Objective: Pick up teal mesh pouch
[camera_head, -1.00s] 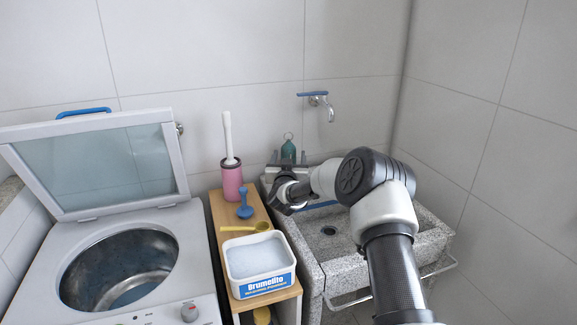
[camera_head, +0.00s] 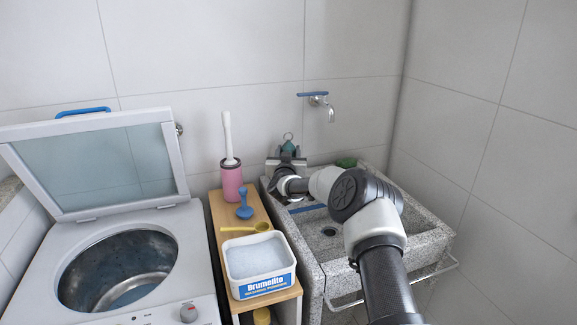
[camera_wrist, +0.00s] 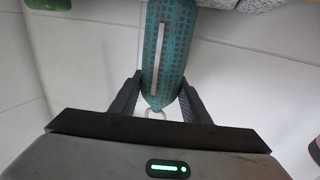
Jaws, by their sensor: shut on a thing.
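The teal mesh pouch (camera_head: 289,145) is at the back left of the stone sink, by the wall, partly hidden behind my gripper (camera_head: 286,160). A small ring shows at its top. In the wrist view the pouch (camera_wrist: 171,45) has a dark grid pattern and a pale strip down its face. Its narrow ringed end sits between the fingers of my gripper (camera_wrist: 160,92), which is shut on it. Whether the pouch's base touches the sink ledge is not clear.
A stone sink (camera_head: 425,243) stands below a wall tap (camera_head: 320,99). A green item (camera_head: 346,162) lies on its back ledge. A wooden shelf (camera_head: 218,207) holds a pink brush holder (camera_head: 232,183), blue tool (camera_head: 244,205), yellow spoon (camera_head: 250,228) and powder box (camera_head: 257,262). An open washer (camera_head: 192,250) stands left.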

